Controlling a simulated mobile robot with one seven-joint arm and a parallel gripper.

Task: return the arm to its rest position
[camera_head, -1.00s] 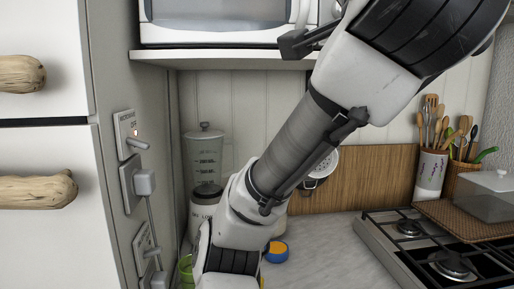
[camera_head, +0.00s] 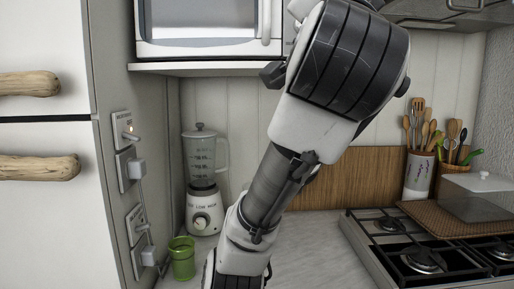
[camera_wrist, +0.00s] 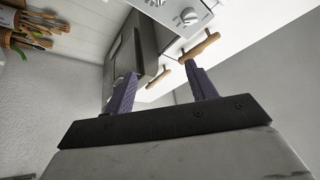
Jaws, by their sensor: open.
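My arm (camera_head: 275,185) reaches down from the upper right across the middle of the head view. Its far end runs off the bottom edge, so my gripper is not visible there. In the wrist view my gripper (camera_wrist: 163,90) shows two purple fingers set well apart on a dark bar. It is open, with nothing between the fingers. The wrist view is strongly tilted.
A blender (camera_head: 203,185) and a green cup (camera_head: 182,258) stand on the counter left of my arm. A stove (camera_head: 420,245) is at the right, with utensil holders (camera_head: 419,175) behind it. A microwave (camera_head: 205,25) sits on a shelf above. White cabinet doors with driftwood handles (camera_head: 38,167) are at the left.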

